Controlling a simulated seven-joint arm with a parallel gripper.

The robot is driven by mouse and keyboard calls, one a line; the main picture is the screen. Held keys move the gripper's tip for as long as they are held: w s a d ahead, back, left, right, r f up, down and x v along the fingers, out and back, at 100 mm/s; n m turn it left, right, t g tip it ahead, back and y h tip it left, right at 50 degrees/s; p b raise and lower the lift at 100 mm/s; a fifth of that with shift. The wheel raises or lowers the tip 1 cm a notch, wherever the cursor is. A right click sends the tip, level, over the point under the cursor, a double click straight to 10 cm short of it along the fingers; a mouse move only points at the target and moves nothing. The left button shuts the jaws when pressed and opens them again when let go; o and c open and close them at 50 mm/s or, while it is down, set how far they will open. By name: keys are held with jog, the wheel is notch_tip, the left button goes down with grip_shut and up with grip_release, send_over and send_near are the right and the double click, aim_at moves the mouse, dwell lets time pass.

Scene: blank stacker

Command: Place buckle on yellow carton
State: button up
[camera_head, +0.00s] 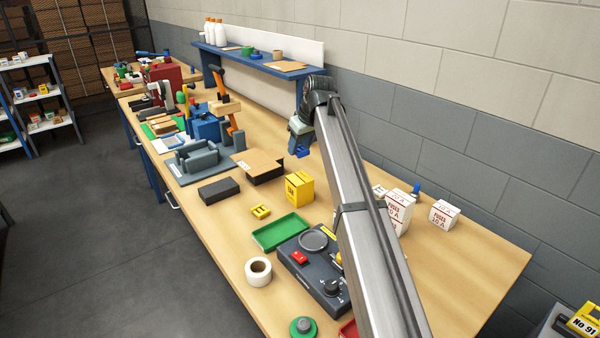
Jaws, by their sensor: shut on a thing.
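The yellow carton (299,189) stands upright on the workbench near the middle of the view, with dark print on its side. My gripper (302,145) is above and behind the carton in the picture, pointing down. It is shut on a small dark blue piece, which I take to be the buckle (304,154). The buckle hangs clear above the carton's top, apart from it. The gripper's fingers are small here and partly hidden by the wrist and the buckle.
A small yellow part (261,211), green tray (281,231) and grey device (312,272) lie in front. White fuse boxes (444,213) stand right. A blue-framed shelf (262,61) is behind.

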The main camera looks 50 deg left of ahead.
aim_at(297, 176)
jog(key=shift+f, duration=4.2)
jog(key=shift+f, duration=0.15)
jog(key=o, duration=1)
jog(key=v, duration=1.2)
jog(key=shift+r, duration=0.25)
